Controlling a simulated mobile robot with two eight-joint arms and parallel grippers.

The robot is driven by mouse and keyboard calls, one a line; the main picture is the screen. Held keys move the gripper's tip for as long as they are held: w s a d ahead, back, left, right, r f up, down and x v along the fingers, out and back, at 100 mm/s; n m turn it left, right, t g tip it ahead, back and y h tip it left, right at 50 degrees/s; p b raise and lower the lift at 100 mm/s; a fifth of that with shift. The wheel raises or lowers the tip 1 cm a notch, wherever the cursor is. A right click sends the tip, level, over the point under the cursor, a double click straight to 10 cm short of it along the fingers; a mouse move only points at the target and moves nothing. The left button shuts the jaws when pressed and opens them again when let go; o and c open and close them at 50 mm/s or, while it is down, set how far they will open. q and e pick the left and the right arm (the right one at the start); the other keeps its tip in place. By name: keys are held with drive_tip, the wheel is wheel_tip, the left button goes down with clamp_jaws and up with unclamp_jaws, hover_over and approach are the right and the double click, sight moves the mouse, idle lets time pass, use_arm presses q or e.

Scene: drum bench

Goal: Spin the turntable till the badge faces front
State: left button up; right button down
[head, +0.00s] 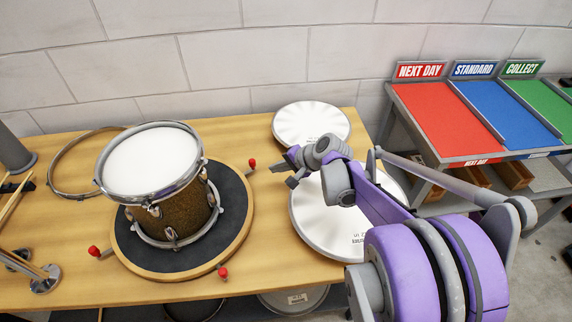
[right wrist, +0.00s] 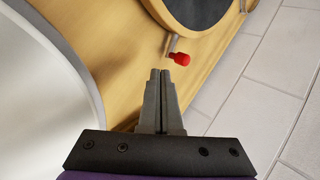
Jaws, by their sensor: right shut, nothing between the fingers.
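The turntable (head: 236,205) is a round wooden disc with a dark top on the bench, with red-knobbed pegs around its rim. A snare drum (head: 165,210) with a brown sparkle shell and white head stands on it. I cannot make out a badge on the visible side of the shell. One red knob (head: 252,163) is at the turntable's right rear; it also shows in the right wrist view (right wrist: 181,59). My right gripper (head: 289,167) is shut and empty, just right of that knob and apart from it; its closed fingertips show in the wrist view (right wrist: 160,74). My left gripper is out of view.
Other red knobs stand at the front (head: 222,271) and left (head: 94,251). White drumheads (head: 311,124) lie on the bench right of the turntable, one partly under my right arm. A metal hoop (head: 70,170) lies behind the drum. A tiled wall (head: 220,70) backs the bench (head: 240,135).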

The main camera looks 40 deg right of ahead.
drive_tip(key=w, duration=0.1)
drive_tip(key=w+f, duration=0.1)
drive_tip(key=w+a, duration=0.1)
drive_tip(key=shift+w+a+f, duration=0.1)
drive_tip(key=shift+w+f, duration=0.1)
drive_tip(key=shift+w, duration=0.2)
drive_tip(key=shift+w+a, duration=0.2)
drive_tip(key=shift+w, duration=0.45)
